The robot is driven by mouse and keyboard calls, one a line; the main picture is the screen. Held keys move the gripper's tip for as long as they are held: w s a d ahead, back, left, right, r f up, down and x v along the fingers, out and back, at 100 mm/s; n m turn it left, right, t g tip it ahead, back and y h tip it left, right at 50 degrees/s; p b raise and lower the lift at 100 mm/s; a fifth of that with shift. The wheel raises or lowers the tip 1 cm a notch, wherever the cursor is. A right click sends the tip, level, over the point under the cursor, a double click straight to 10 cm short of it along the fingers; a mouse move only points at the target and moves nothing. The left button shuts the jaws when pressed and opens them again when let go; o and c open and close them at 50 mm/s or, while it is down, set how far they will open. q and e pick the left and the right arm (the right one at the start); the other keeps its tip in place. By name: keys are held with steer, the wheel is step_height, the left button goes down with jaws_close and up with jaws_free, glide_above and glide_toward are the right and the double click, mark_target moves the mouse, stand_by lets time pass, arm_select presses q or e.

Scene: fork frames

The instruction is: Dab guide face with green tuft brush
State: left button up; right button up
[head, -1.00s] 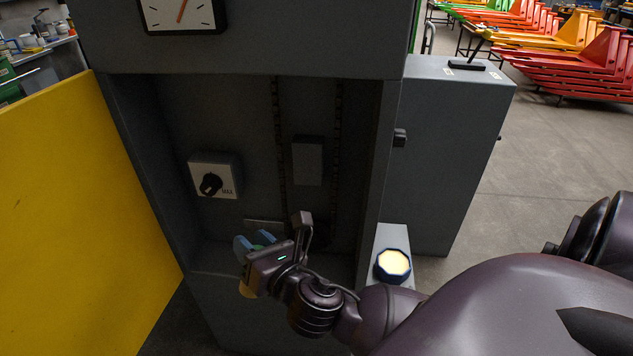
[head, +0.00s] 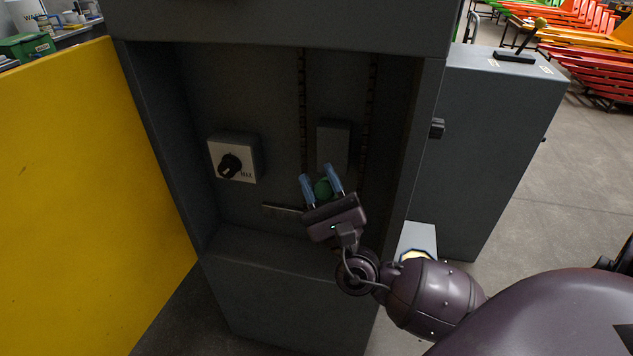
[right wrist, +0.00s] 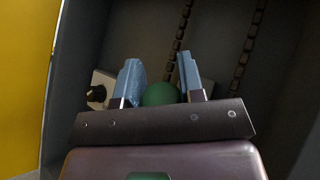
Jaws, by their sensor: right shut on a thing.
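My right gripper (head: 319,175) is inside the open grey cabinet, its blue fingers pointing up and inward. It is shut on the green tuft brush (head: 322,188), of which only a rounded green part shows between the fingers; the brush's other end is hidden. The right wrist view shows the same green part (right wrist: 160,94) between the fingers. Two dark chains (head: 303,110) run down the back wall, with a dark grey block (head: 333,145) between them, just above the fingertips. I cannot tell which surface is the guide face, or whether the brush touches anything. My left gripper is out of view.
A boxed rotary switch (head: 233,158) is on the back wall to the left. A small plate (head: 283,210) lies lower down. A yellow panel (head: 90,180) stands at the left. A pale-filled round tin (head: 415,256) is partly hidden behind my arm. A grey box cabinet (head: 495,150) stands right.

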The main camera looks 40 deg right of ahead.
steer(key=shift+r+n+y, duration=0.1)
steer(key=shift+n+y, duration=0.6)
steer(key=shift+w+d+b, duration=0.4)
steer(key=shift+w+d, duration=1.05)
steer(key=shift+d, duration=0.25)
steer(key=shift+w+d, duration=0.35)
steer(key=shift+d, duration=0.05)
steer(key=shift+w+d, duration=0.1)
steer(key=shift+d, duration=0.05)
steer(key=shift+w+d, duration=0.15)
steer(key=shift+d, duration=0.1)
